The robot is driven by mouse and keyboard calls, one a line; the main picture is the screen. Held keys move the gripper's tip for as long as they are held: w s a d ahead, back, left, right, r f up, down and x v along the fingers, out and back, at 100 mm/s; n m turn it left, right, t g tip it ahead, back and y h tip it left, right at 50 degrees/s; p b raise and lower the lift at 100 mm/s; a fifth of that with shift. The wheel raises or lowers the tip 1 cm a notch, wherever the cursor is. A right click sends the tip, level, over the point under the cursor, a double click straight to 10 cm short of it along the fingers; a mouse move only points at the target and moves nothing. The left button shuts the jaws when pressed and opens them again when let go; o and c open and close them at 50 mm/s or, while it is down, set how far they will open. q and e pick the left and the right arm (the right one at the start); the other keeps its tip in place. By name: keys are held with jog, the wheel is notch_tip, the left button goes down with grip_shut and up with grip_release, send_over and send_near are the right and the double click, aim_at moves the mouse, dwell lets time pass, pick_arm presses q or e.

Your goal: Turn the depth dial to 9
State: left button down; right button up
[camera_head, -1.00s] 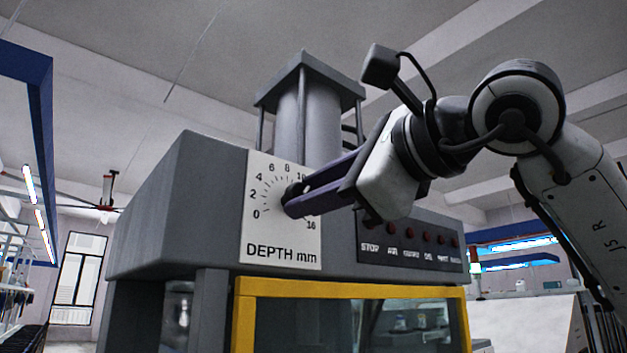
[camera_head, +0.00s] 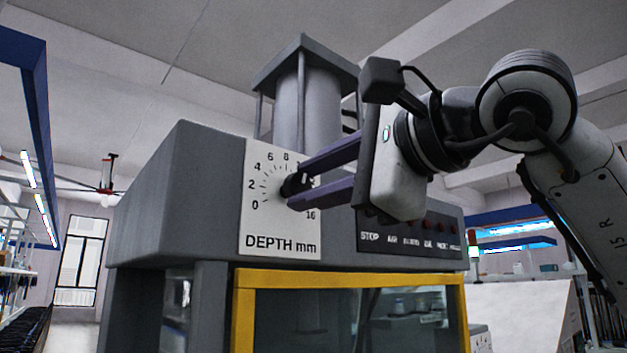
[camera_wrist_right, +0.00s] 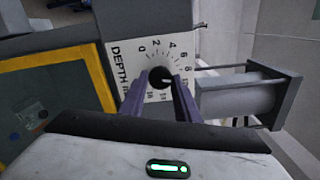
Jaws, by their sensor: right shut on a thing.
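The depth dial is a small black knob (camera_head: 289,186) on a white scale plate (camera_head: 257,215) marked "DEPTH mm", with numbers from 0 to 16. My right gripper (camera_head: 291,188) is shut on the knob, its two purple fingers one above the other. In the right wrist view the knob (camera_wrist_right: 158,75) sits between the tips of my right gripper (camera_wrist_right: 160,80). A small pale mark shows on the knob there, but I cannot read which number it points at. The fingers hide part of the scale near 10 to 14 in the head view. My left gripper is not in view.
The plate is on a grey machine (camera_head: 185,200) with a column (camera_head: 308,105) on top. A dark button panel (camera_head: 412,240) is right of the plate, below my right gripper. A yellow-framed window (camera_head: 350,279) is underneath. The space left of the machine is open.

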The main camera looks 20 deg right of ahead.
jog(key=o, duration=1)
jog(key=shift+o, duration=0.2)
jog(key=b+v, duration=0.1)
jog(key=v, duration=0.9)
jog(key=shift+s, duration=0.15)
